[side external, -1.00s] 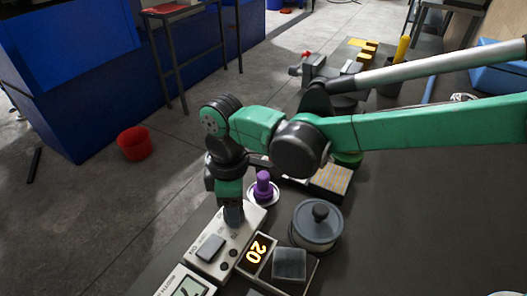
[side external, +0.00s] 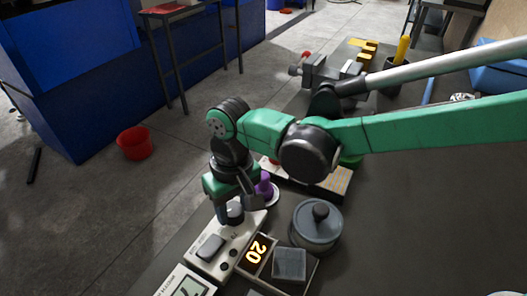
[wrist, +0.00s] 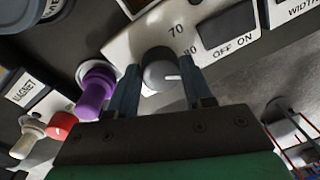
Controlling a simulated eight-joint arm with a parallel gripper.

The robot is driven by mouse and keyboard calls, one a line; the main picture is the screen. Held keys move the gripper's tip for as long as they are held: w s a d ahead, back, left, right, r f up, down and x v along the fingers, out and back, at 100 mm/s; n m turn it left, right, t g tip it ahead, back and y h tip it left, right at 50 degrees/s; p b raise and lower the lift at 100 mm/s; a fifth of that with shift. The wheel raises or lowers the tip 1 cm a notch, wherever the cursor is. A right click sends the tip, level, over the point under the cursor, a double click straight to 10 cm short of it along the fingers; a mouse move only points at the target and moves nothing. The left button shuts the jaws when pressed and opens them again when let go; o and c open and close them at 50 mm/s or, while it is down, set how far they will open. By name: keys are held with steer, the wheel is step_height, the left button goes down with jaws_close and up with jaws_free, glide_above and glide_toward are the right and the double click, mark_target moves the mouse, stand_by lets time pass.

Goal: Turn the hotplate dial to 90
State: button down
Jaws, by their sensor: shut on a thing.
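The hotplate dial (wrist: 160,70) is a round grey knob with a short white pointer line. It sits on a white panel (wrist: 125,45) marked with 70 and another number that is partly unclear. The pointer lies toward the right, near the right finger. My gripper (wrist: 159,76) is shut on the dial, one finger on each side. In the side view my gripper (side external: 231,211) reaches down onto the far end of the white panel (side external: 228,237), hiding most of the dial.
A grey OFF/ON rocker switch (wrist: 227,25) is on the same panel. A purple knob (side external: 264,185) stands close to my gripper. A grey lidded pot (side external: 316,224) and a grey block (side external: 289,263) stand to the right. A red knob (wrist: 60,124) shows in the wrist view.

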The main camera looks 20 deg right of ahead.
mark_target(236, 210)
steer(key=m, duration=0.4)
steer(key=shift+m, duration=0.3)
steer(key=shift+a+m, duration=0.1)
steer(key=shift+m, duration=1.7)
steer(key=shift+c, duration=1.7)
jaws_free()
steer(key=shift+r, duration=0.15)
steer(key=shift+s+d+r, duration=0.1)
steer(key=shift+r, duration=1.25)
steer(key=shift+d+r, duration=0.1)
steer(key=shift+r, duration=1.25)
